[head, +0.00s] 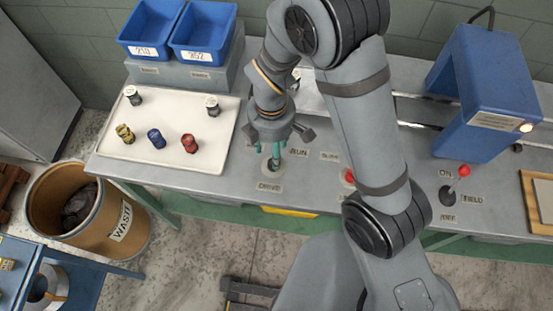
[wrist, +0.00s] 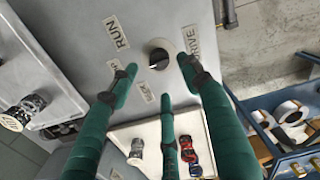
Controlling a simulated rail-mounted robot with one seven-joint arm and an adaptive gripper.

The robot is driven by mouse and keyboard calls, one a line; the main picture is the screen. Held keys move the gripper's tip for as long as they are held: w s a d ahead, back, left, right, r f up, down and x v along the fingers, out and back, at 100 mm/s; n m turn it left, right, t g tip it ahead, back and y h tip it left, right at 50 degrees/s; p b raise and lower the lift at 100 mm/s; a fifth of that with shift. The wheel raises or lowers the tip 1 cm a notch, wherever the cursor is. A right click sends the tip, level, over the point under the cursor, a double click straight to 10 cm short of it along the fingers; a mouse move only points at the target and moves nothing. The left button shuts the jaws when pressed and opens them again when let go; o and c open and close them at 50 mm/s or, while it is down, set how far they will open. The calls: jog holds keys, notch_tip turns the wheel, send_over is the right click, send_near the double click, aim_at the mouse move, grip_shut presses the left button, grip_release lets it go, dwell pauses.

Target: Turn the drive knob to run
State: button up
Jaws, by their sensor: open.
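The drive knob (wrist: 158,58) is a small black round knob on a pale ring in the grey bench top. In the wrist view it sits between the RUN label (wrist: 117,33) and the DRIVE label (wrist: 192,42). A light mark shows on it; I cannot tell exactly where it points. My gripper (wrist: 160,78) is open and empty, its green fingers spread around the knob's near side, apparently not touching it. In the head view my gripper (head: 268,153) is directly above the knob (head: 273,166), hiding part of it.
A white tray (head: 220,155) with several coloured and grey spools lies to the left. Blue bins (head: 203,30) stand behind it. A red button (head: 348,176), a red-tipped lever (head: 463,171) and a blue machine (head: 485,85) are to the right. A waste drum (head: 125,235) stands front left.

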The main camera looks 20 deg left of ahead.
notch_tip(320, 180, down, 6)
jog(key=shift+d+f, duration=0.1)
jog(key=shift+f, duration=0.1)
jog(key=shift+c, duration=1.1)
jog(key=c, duration=0.9)
